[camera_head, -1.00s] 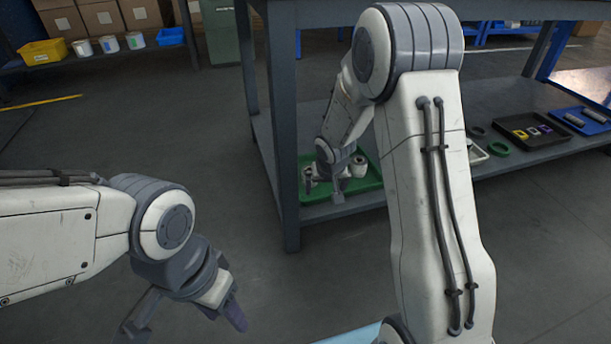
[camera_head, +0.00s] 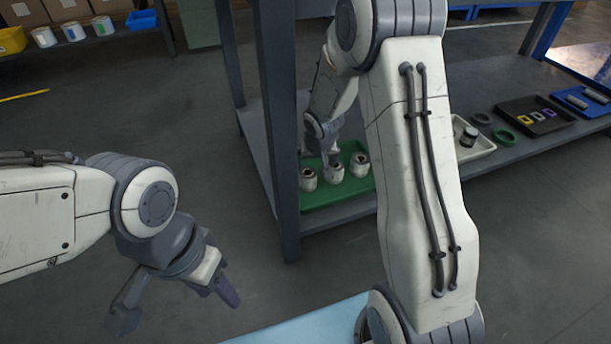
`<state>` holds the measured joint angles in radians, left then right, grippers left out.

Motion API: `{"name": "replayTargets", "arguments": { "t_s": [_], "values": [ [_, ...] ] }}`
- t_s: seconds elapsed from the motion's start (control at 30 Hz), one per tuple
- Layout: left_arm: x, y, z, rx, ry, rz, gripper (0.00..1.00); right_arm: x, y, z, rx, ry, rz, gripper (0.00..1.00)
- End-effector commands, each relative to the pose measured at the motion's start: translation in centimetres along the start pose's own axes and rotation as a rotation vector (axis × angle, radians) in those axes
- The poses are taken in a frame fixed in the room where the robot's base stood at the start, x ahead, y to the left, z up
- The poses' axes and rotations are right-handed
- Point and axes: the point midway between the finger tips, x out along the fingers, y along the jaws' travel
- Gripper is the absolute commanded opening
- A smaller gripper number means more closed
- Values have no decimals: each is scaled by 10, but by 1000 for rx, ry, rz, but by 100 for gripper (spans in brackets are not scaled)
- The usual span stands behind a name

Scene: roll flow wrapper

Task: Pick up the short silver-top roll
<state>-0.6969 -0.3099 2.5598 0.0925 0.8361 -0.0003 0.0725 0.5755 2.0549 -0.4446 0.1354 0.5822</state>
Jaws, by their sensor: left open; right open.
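Several small white rolls stand upright in the green tray (camera_head: 325,198) on the lower shelf: a left one (camera_head: 308,181), a middle one (camera_head: 336,172) and a right one (camera_head: 361,165). They are too small for me to tell which has a silver top or is shortest. My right gripper (camera_head: 320,160) is open and reaches down over the tray, near the left and middle rolls. Its fingertips are partly hard to make out against the rolls. My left gripper (camera_head: 176,303) is open and empty over the floor, well apart from the tray.
A grey shelf post (camera_head: 280,150) stands just left of the tray. A white tray (camera_head: 480,148) with a dark-topped jar (camera_head: 469,137), green rings and a black tray (camera_head: 535,117) lie further right. A light blue surface (camera_head: 300,325) is at the bottom. My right arm covers part of the shelf.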

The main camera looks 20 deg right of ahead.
Motion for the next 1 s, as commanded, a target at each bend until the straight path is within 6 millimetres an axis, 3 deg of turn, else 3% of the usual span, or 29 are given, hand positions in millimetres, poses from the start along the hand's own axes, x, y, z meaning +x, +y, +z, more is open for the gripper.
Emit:
{"name": "replayTargets", "arguments": {
  "t_s": [0.2,0.47,0.7,1.0],
  "values": [
    [24,-2,1,0,0,0,50,39,-16,2,-19,-2,-8,100],
    [35,-2,2,0,0,0,50,59,-20,1,-23,0,-10,100],
    [61,-4,3,0,0,0,50,94,-20,2,-21,-1,-9,100],
    [62,-4,3,0,0,0,50,99,-18,0,-19,0,-8,100]
  ]
}}
